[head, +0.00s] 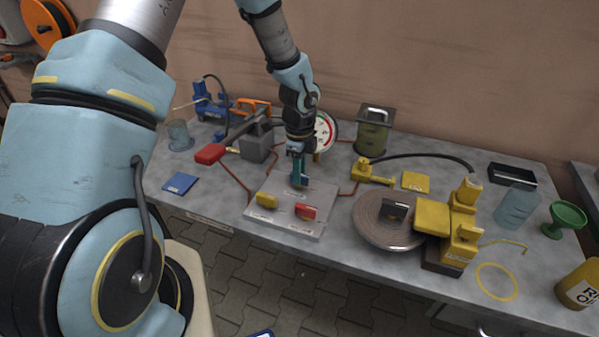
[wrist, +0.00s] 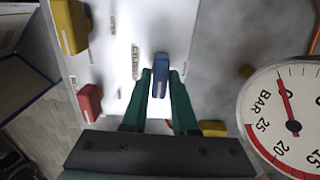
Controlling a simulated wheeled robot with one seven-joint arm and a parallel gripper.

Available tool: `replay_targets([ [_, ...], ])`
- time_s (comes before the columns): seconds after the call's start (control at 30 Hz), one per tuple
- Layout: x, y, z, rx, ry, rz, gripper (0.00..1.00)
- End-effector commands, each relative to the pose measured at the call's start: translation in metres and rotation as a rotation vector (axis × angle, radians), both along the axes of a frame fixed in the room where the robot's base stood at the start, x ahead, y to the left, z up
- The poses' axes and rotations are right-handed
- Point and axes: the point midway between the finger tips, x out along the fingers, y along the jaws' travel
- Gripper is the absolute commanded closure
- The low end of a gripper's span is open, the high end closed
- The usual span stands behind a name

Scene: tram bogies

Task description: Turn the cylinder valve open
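The valve panel (head: 278,222) is a pale plate on the bench, seen close up in the wrist view (wrist: 115,75). A blue valve handle (wrist: 160,75) stands on it beside a label that seems to read CYLINDER. My gripper (head: 299,182) points down at the panel's back part. In the wrist view its two green fingers (wrist: 160,78) straddle the blue handle, one on each side. They are very close to it; whether they press on it I cannot tell. The handle's stem is hidden. A yellow handle (head: 267,200) and a red handle (head: 305,212) sit nearer the front.
A round BAR gauge (wrist: 290,120) with a red needle stands close to my gripper. Left is a grey block with a red-handled lever (head: 210,153). A blue pad (head: 181,183) lies on the bench.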

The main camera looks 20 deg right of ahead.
Motion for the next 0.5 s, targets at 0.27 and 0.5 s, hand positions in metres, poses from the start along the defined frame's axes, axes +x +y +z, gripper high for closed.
replay_targets([
  [0.27,-0.0001,0.0001,0.0001,0.000,0.000,0.000,1.00],
  [0.5,-0.0002,0.0002,0.0002,0.001,0.001,0.000,1.00],
])
